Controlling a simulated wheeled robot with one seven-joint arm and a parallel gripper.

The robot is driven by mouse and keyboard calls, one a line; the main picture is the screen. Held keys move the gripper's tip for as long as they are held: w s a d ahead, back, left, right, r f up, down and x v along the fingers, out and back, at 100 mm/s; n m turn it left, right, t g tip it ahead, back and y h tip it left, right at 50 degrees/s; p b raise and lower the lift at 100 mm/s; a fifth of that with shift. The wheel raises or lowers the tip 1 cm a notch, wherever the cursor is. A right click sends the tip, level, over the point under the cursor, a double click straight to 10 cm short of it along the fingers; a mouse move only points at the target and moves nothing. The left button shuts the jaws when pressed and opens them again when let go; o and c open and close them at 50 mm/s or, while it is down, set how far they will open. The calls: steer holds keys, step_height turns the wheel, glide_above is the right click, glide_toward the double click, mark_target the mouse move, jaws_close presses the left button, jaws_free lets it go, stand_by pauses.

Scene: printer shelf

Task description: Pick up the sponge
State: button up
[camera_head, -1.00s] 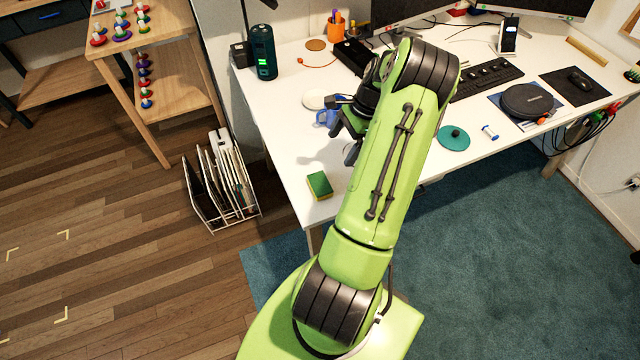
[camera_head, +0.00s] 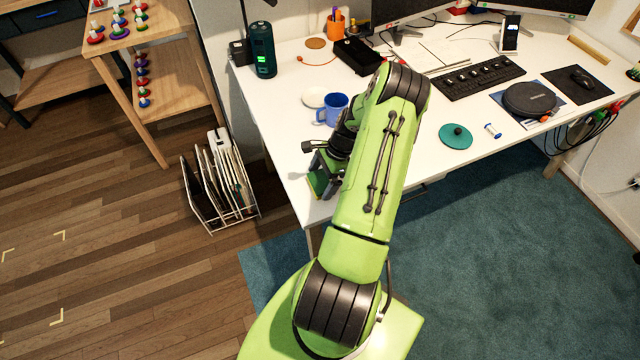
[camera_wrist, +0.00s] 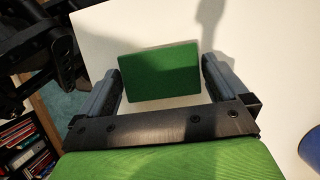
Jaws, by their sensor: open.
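The sponge (camera_head: 317,182), green on top, lies flat on the white desk near its front left corner. In the head view my gripper (camera_head: 326,182) is over it and hides part of it. In the wrist view the green sponge face (camera_wrist: 160,72) lies between the two spread fingers of my gripper (camera_wrist: 160,80). A gap shows on each side of the sponge, wider on the right. My gripper is open and holds nothing. I cannot tell how high the fingertips are above the desk.
A blue mug (camera_head: 334,108) and a small white plate (camera_head: 313,98) stand behind my gripper on the white desk (camera_head: 290,140). A dark green cylinder (camera_head: 262,50) stands at the back left. A file rack (camera_head: 222,185) stands on the floor left of the desk.

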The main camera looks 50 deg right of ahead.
mark_target(322, 181)
steer(key=c, duration=0.7)
step_height(322, 181, up, 10)
steer(key=shift+r+p, duration=0.1)
steer(key=shift+p, duration=0.7)
steer(key=shift+c, duration=0.2)
